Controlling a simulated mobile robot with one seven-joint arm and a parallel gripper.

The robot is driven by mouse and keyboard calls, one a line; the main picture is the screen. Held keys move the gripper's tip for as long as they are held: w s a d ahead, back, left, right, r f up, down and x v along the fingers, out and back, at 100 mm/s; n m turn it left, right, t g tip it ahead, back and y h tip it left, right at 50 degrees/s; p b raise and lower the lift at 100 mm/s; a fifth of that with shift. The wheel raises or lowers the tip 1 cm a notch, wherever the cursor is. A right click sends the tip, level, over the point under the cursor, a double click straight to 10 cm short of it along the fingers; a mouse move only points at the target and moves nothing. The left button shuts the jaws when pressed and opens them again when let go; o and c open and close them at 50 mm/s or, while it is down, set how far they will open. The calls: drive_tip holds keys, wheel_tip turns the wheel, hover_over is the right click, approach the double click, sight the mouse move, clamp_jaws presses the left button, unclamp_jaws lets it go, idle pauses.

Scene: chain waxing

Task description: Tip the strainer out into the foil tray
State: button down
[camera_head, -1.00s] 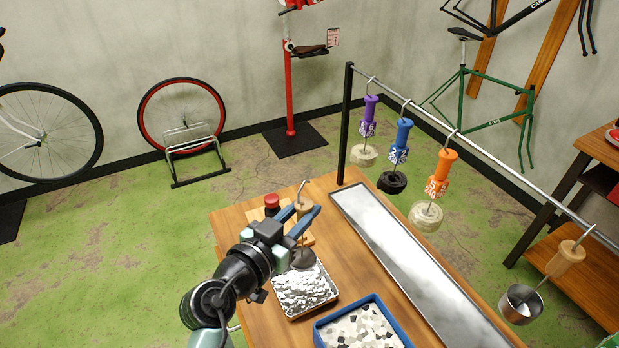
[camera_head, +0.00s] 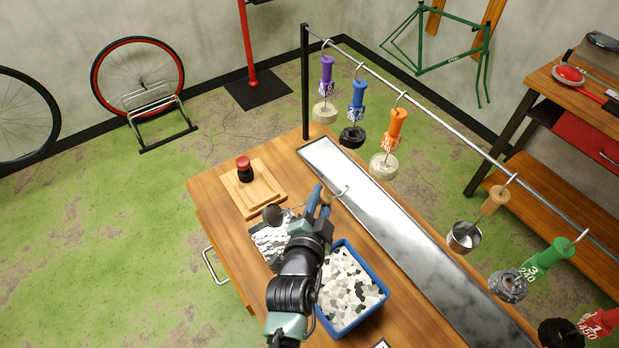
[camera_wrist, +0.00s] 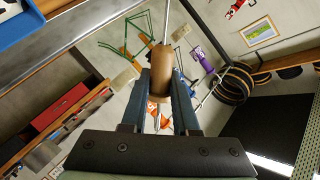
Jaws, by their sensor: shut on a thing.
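The strainer has a tan wooden handle (camera_head: 326,197) with a metal hook at its end and a dark round bowl (camera_head: 274,215). My gripper (camera_head: 318,200) is shut on the handle; the wrist view shows the handle (camera_wrist: 161,77) between both fingers. The handle lies over toward the right, and the bowl is on the left, near the far edge of the foil tray (camera_head: 264,241). The bowl's mouth and contents cannot be made out. My arm hides the tray's right and near part.
A wooden board (camera_head: 252,188) with a red-capped jar (camera_head: 244,168) lies behind the tray. A blue bin (camera_head: 376,309) of pale flakes stands to the right. A long metal drip tray (camera_head: 400,232) runs under a rail hung with tagged chains and a metal ladle (camera_head: 465,236).

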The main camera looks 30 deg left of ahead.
drive_tip(key=shift+w+d+f+m+p, duration=0.2)
drive_tip(key=shift+d+f+m+p, duration=0.15)
drive_tip(key=shift+d+m+p, duration=0.05)
drive_tip(key=w+d+f+m+y+b, duration=0.1)
drive_tip(key=f+m+b, duration=0.4)
drive_tip(key=b, duration=0.9)
drive_tip(key=shift+w+d+f+g+y, duration=0.15)
drive_tip(key=shift+d+f+g+y, duration=0.15)
drive_tip(key=shift+d+f+y, duration=0.7)
drive_tip(key=shift+f+h, duration=0.3)
drive_tip(key=shift+f, duration=0.1)
